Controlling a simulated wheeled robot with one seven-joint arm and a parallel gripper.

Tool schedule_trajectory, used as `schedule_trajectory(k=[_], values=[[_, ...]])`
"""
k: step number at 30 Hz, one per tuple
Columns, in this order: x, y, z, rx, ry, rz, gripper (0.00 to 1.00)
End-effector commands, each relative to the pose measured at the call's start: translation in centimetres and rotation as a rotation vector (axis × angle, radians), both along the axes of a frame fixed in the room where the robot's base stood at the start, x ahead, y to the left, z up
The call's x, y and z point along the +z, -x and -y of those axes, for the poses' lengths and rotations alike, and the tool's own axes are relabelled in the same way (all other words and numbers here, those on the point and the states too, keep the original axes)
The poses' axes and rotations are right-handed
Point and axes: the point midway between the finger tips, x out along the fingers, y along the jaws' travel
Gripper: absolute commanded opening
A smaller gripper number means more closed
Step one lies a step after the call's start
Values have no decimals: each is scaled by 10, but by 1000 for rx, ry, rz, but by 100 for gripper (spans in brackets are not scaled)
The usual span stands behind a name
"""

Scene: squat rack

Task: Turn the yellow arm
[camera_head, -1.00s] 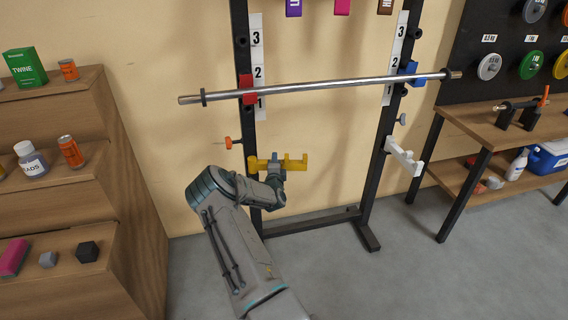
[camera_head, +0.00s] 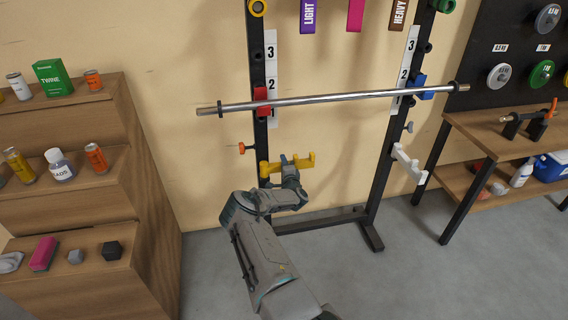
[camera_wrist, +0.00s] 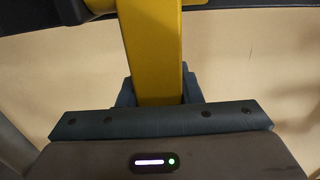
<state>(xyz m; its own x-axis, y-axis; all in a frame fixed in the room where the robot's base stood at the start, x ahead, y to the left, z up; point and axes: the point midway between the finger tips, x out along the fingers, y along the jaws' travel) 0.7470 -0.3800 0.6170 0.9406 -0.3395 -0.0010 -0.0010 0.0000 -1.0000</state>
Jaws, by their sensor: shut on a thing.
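The yellow arm (camera_head: 304,160) is on the left upright of the squat rack, below the barbell, and sticks out to the right in the head view. My gripper (camera_head: 287,162) is shut on the yellow arm near the middle of its length. In the wrist view the yellow arm (camera_wrist: 155,60) runs down between the jaws of my gripper (camera_wrist: 160,90), with a finger on each side. The fingertips are partly hidden behind the arm and the gripper body.
A barbell (camera_head: 340,97) rests across red (camera_head: 261,101) and blue holders above. An orange-knobbed pin (camera_head: 242,148) is left of the upright. A white arm (camera_head: 409,166) is on the right upright. Wooden shelves (camera_head: 100,190) stand left, a workbench (camera_head: 480,130) right.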

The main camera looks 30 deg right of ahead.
Motion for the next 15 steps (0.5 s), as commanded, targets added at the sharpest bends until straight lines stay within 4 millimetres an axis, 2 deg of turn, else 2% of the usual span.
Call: schedule_trajectory(k=[8, 9, 10, 11, 15], values=[[3, -1, 2, -1, 4, 4, 0], [3, -1, 2, -1, 4, 4, 43], [3, -1, 1, 0, 4, 4, 51], [3, -1, 1, 0, 4, 4, 54], [2, -2, -2, 4, 2, 3, 54]])
